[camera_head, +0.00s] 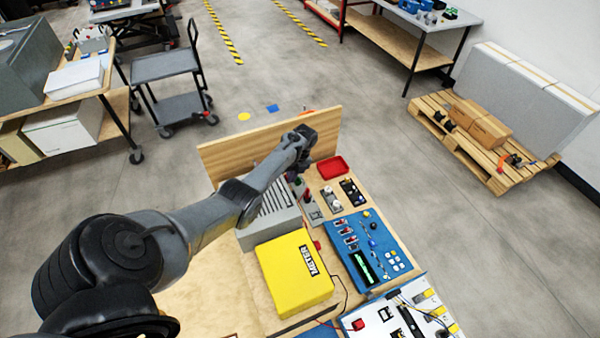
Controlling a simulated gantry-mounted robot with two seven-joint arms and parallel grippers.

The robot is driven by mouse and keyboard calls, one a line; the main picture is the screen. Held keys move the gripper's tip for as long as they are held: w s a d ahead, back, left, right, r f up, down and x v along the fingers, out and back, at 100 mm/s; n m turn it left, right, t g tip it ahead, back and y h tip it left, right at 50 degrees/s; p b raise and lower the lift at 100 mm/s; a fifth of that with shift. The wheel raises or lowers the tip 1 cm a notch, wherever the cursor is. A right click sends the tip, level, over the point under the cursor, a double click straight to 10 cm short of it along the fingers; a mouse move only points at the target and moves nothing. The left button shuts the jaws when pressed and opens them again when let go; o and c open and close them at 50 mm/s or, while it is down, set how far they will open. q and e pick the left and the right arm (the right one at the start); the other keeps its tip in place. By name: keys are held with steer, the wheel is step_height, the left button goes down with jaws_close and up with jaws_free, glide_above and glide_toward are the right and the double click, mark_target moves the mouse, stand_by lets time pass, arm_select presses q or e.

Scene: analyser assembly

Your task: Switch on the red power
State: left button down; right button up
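My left arm reaches in from the left over the wooden workbench. Its wrist is above the grey finned box (268,222), near the wooden back panel (225,155). My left gripper (297,178) seems to point down there, but its fingers are small and mostly hidden, so I cannot tell if they are open. Just beside it a small red part (307,196) stands on a grey module. Another red part (318,245) is at the edge of the yellow meter box (290,280), and a red button (358,324) is on the white panel (425,300). I cannot tell which is the power switch. My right gripper is out of view.
A blue panel (345,228) with switches and a green display lies right of the meter. A red tray (333,167) sits at the bench's far end. A cart (163,65), side tables and a pallet (460,135) stand apart, with clear floor around.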

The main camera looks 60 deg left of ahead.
arm_select(q)
steer(key=shift+f, duration=0.55)
steer(key=shift+d+f, duration=0.1)
steer(key=shift+f, duration=0.05)
steer(key=shift+s+p, duration=0.2)
steer(key=shift+p, duration=0.25)
stand_by(0.3)
stand_by(0.4)
steer(key=shift+s+r+p, duration=0.15)
steer(key=shift+r+p, duration=0.75)
steer(key=shift+p, duration=0.05)
